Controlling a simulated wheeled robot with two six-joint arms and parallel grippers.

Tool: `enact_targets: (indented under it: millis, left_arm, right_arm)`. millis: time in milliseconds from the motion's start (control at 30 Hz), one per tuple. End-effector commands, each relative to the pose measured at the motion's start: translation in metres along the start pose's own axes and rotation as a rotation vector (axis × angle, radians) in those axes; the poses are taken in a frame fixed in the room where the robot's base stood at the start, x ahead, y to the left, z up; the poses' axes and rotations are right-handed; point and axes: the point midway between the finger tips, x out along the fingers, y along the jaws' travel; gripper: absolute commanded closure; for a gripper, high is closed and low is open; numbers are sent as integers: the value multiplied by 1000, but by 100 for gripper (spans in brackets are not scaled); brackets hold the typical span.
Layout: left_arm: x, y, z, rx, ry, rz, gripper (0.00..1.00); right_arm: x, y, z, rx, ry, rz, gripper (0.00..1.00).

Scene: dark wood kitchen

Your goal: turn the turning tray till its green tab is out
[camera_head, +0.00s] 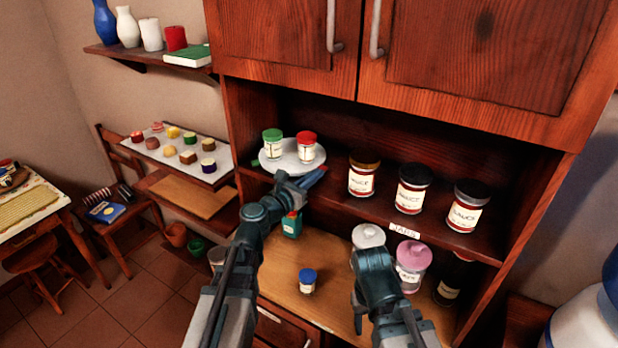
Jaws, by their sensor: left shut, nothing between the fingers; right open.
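The turning tray (286,164) is a round white disc on the cabinet's open shelf, at the left. A green-lidded jar (272,144) and a red-lidded jar (306,147) stand on it. A small green patch, apparently the green tab (256,162), shows at its left rim. A small red patch shows by its right front, beside my fingers. My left gripper (313,180) is shut and empty at the tray's front right edge; I cannot tell whether it touches. My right gripper (357,316) is open, low over the counter; its fingers are partly hidden by its own arm.
Several dark-lidded jars (411,188) stand on the shelf to the right, above a paper label (404,230). Below, on the counter (325,312), are a green bottle (292,224), a blue-lidded jar (307,281), and white- and pink-lidded jars (412,262). Cabinet doors (490,55) hang above.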

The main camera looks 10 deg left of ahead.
Motion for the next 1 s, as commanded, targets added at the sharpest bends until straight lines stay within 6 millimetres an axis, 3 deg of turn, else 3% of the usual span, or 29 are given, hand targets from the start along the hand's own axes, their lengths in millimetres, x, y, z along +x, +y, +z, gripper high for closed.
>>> enact_targets:
  millis: [400, 1000]
  left_arm:
    - [12, -3, 0, 0, 0, -4, 100]
    - [14, -4, 0, 0, 0, -5, 100]
  right_arm:
    - [0, 0, 0, 0, 0, 0, 50]
    - [0, 0, 0, 0, 0, 0, 50]
